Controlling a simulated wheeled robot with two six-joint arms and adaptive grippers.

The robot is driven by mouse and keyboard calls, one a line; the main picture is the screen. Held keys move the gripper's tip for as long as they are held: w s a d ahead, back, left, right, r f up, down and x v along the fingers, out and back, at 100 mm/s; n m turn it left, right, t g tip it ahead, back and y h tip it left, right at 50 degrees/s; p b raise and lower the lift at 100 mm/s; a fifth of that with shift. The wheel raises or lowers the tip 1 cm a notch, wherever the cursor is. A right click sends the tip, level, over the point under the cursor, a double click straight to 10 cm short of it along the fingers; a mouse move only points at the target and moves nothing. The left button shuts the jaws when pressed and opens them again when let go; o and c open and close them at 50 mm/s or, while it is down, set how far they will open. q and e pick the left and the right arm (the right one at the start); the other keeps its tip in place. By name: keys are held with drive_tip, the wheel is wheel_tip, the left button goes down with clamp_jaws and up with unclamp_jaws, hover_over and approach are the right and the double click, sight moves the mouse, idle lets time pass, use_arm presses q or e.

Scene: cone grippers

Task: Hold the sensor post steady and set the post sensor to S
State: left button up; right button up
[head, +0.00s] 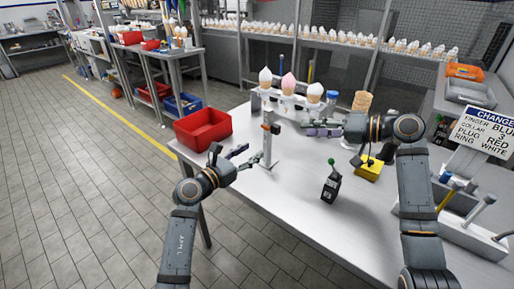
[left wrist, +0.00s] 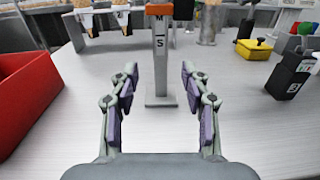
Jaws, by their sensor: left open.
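The sensor post (head: 267,150) stands upright on the white table in the head view. It is a grey column with an orange block (head: 272,128) near its top. In the left wrist view the post (left wrist: 160,70) carries a letter M close to the orange block (left wrist: 159,9) and a letter S lower down. The very top is cut off there. My left gripper (head: 246,157) is open, with its fingers pointing at the post and the post ahead of them, not clasped. My right gripper (head: 318,127) is to the right of the post, pointing left; its opening is unclear.
A red bin (head: 203,127) stands left of the post. Behind is a white rack (head: 290,103) of cones. A black box with a green knob (head: 331,187) and a yellow block (head: 368,170) stand to the right. A sign (head: 477,130) is at far right. The front table is clear.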

sight(265, 142)
use_arm(q)
drive_tip(key=x, duration=0.8)
drive_tip(key=shift+w+d, duration=0.2)
drive_tip(key=shift+w, duration=0.05)
drive_tip(key=shift+c, duration=0.4)
clamp_jaws()
use_arm(e)
drive_tip(key=shift+r, duration=0.1)
drive_tip(key=c, duration=0.3)
drive_tip(key=r+n, duration=0.1)
drive_tip(key=n, duration=0.1)
drive_tip(key=s+r+n+t, duration=0.1)
drive_tip(key=r+n, duration=0.1)
drive_tip(key=n, duration=0.1)
drive_tip(key=r+n+t, duration=0.1)
drive_tip(key=r+n, duration=0.1)
drive_tip(key=shift+s+r+n+h, duration=0.1)
drive_tip(key=shift+s+n+h, duration=0.3)
clamp_jaws()
drive_tip(key=shift+a+r+n, duration=0.15)
drive_tip(key=shift+r+n, duration=0.15)
drive_tip(key=shift+n, duration=0.2)
